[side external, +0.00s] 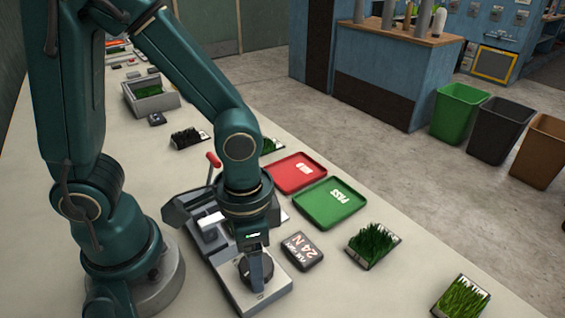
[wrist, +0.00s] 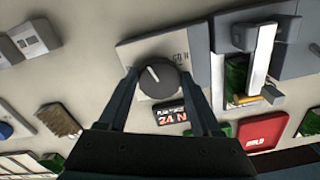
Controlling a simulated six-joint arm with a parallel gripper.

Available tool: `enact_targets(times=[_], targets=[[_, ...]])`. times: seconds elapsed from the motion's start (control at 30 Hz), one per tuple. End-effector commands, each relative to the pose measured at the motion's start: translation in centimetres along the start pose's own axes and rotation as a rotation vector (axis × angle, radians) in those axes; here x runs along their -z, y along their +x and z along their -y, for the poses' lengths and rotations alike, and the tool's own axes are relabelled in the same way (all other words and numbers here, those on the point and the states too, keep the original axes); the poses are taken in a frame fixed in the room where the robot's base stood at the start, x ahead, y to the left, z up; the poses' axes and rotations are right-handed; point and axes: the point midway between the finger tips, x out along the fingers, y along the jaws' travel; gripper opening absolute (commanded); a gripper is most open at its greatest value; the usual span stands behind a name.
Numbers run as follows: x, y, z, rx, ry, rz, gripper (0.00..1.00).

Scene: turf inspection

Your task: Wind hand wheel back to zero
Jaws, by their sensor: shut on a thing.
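The hand wheel (wrist: 158,80) is a dark round knob with a pale pointer line, set on a light grey plate of the test rig (wrist: 128,54). In the side view the hand wheel (side external: 258,272) sits at the near end of the rig (side external: 281,284), partly hidden by my gripper. My gripper (wrist: 163,84) has one finger on each side of the wheel and is shut on it. In the side view my gripper (side external: 255,262) points down onto the wheel. In the wrist view the pointer line slants toward the upper left; scale marks are too small to read.
A display block (side external: 302,250) reading 24 N lies right of the rig. A green PASS tray (side external: 318,216) and a red tray (side external: 282,178) lie behind it. Turf samples (side external: 372,244) stand on the bench at right. A red-knobbed lever (side external: 213,160) rises from the rig.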

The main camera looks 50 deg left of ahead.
Motion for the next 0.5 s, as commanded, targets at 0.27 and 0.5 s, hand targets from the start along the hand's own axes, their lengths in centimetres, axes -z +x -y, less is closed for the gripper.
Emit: enact_targets(times=[0.27,0.5], targets=[[-0.03,-0.04,-0.11,0.001,-0.261,0.002,0.1],[0.02,-0.04,-0.22,0.001,-0.49,0.002,0.1]])
